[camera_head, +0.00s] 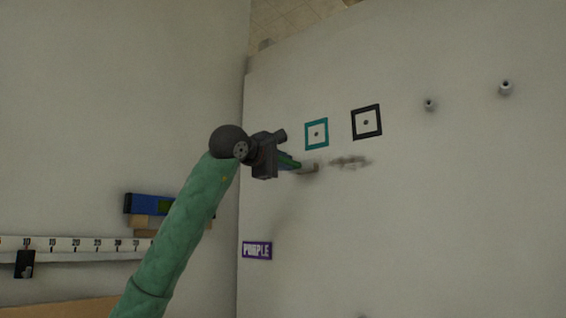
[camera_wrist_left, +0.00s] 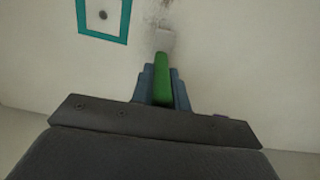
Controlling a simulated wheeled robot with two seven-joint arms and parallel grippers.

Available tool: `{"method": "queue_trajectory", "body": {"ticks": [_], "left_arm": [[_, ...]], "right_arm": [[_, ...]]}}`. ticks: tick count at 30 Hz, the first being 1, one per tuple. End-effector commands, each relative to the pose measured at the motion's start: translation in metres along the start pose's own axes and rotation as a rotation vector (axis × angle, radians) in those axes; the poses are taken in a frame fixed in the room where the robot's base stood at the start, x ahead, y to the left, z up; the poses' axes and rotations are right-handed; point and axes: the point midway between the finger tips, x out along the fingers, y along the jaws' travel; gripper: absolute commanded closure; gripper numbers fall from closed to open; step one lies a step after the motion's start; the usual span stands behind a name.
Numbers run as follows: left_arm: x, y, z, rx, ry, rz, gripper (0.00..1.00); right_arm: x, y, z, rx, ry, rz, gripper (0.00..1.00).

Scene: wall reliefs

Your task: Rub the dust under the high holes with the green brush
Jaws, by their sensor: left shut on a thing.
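The green brush (camera_wrist_left: 162,82) is held in my left gripper (camera_wrist_left: 160,88), which is shut on its green handle. Its pale head (camera_wrist_left: 165,41) points at the wall and lies at the near end of the dust in the left wrist view. In the head view my left gripper (camera_head: 290,161) is at the wall, below the teal-framed hole (camera_head: 317,134). The dark dust smear (camera_head: 351,161) lies on the wall to the right of the brush head (camera_head: 309,168), below the black-framed hole (camera_head: 366,122). Whether the bristles touch the wall is hard to tell. My right gripper is not in view.
Two small pale knobs (camera_head: 430,105) and (camera_head: 506,88) stick out of the wall at the right. A purple-framed sign (camera_head: 257,250) is lower on the wall. A ruled ledge (camera_head: 85,245) and a blue box (camera_head: 148,204) are at the left. The lower right wall is bare.

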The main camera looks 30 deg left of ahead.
Motion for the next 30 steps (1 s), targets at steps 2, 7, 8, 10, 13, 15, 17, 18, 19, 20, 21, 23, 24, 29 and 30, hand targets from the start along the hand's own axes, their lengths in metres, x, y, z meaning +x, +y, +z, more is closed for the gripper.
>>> {"method": "queue_trajectory", "body": {"ticks": [2,7,8,10,13,15,17,18,19,20,21,23,24,29,30], "left_arm": [[0.001,0.001,0.000,0.000,0.000,0.000,1.00],[0.004,0.001,0.000,0.000,0.000,0.001,1.00],[0.004,0.001,0.000,0.000,0.000,0.001,1.00],[0.006,0.001,0.000,0.000,0.000,0.001,1.00],[0.007,0.001,0.000,0.000,0.000,0.001,1.00],[0.008,0.001,0.000,0.000,0.000,0.001,1.00],[0.008,0.000,0.000,0.000,0.000,0.001,1.00],[0.008,0.000,0.001,0.000,-0.001,0.001,1.00],[0.008,0.000,0.001,0.000,-0.001,0.001,1.00],[0.008,0.000,0.002,0.000,-0.001,0.001,1.00],[0.008,0.000,0.004,0.001,-0.001,0.001,1.00],[0.007,0.000,0.007,0.001,-0.001,0.001,1.00],[0.007,0.000,0.010,0.002,-0.001,0.001,1.00],[0.006,0.000,0.021,0.001,-0.001,0.001,1.00],[0.006,0.000,0.024,0.001,0.000,0.001,1.00]], "right_arm": [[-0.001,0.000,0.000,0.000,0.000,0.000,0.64],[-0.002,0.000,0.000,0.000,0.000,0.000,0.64],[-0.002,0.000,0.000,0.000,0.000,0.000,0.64],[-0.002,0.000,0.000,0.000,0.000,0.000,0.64],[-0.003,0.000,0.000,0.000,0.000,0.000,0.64],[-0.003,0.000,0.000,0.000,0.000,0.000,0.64],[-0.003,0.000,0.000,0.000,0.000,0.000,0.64],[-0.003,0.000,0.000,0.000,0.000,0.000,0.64],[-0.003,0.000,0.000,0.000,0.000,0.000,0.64],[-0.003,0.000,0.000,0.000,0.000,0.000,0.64],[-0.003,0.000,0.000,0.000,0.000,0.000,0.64],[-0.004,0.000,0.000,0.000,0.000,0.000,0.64],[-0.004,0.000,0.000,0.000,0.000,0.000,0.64],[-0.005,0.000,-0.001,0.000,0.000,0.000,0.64],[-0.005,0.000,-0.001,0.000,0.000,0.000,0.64]]}}
